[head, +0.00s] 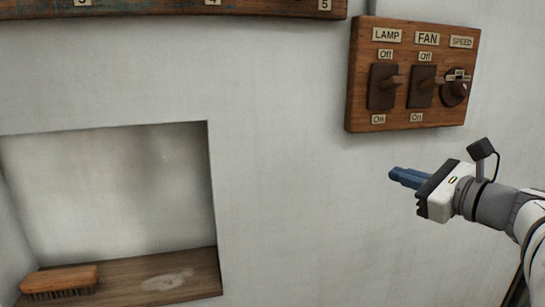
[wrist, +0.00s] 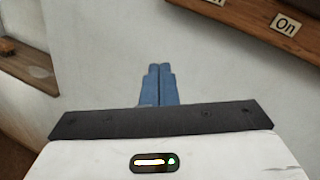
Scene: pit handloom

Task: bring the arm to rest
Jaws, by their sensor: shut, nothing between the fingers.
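My gripper (head: 393,174) has blue fingers pressed together with nothing between them. It is in front of the white wall, below the wooden switch panel, at the right of the head view. In the wrist view the two blue fingertips (wrist: 159,68) lie side by side against the plain wall. They appear apart from the panel and touch nothing that I can see.
The switch panel (head: 398,123) carries LAMP and FAN levers and a SPEED knob. A wall niche at left has a wooden shelf (head: 190,270) with a brush (head: 58,280) on it. A numbered wooden rail (head: 150,7) runs along the top. The wall between is bare.

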